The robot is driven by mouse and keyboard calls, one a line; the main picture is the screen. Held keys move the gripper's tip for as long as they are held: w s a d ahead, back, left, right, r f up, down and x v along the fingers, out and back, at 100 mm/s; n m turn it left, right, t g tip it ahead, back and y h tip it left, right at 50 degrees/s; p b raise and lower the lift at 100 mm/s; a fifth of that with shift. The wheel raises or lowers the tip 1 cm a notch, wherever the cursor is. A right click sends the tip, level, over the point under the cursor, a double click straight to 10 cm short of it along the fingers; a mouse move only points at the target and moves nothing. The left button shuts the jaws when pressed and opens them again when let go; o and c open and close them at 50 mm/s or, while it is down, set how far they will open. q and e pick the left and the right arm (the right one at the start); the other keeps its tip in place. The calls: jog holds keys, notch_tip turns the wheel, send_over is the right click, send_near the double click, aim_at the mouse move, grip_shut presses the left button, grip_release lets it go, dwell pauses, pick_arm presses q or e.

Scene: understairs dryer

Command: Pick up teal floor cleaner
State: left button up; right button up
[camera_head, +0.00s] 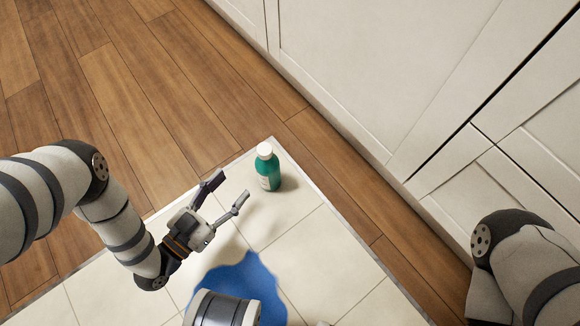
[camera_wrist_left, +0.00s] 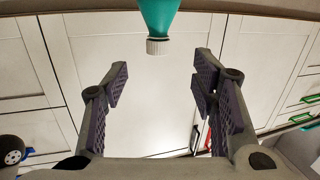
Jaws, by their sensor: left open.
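The teal floor cleaner (camera_head: 268,170) is a teal bottle with a white cap and a pale label. It stands upright on the pale tiles near their far corner. My left gripper (camera_head: 228,192) is open and empty, a short way left of and nearer than the bottle, with its fingers pointing toward it. In the left wrist view the bottle (camera_wrist_left: 158,18) shows upside down at the top, beyond and between the spread fingertips (camera_wrist_left: 160,85), not touching them. My right arm shows at the right edge of the head view; its gripper is out of view.
A blue patch (camera_head: 250,277) lies on the pale tiled area (camera_head: 350,262), partly behind my own body. White cabinet fronts (camera_head: 360,70) run along the right, behind the bottle. Wooden floor (camera_head: 150,90) surrounds the tiles. The tile between gripper and bottle looks clear.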

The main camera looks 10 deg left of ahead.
aim_at(260, 157)
pick_arm(q)
jog(key=shift+t, duration=0.3)
jog(key=b+x, duration=0.1)
jog(key=x, duration=0.3)
jog(key=b+x, duration=0.2)
jog(key=x, duration=0.2)
jog(key=b+x, duration=0.1)
jog(key=x, duration=0.3)
jog(key=shift+w+d+f+b, duration=0.2)
jog(key=shift+d+f+b, duration=0.05)
jog(key=shift+d+b, duration=0.05)
grip_shut()
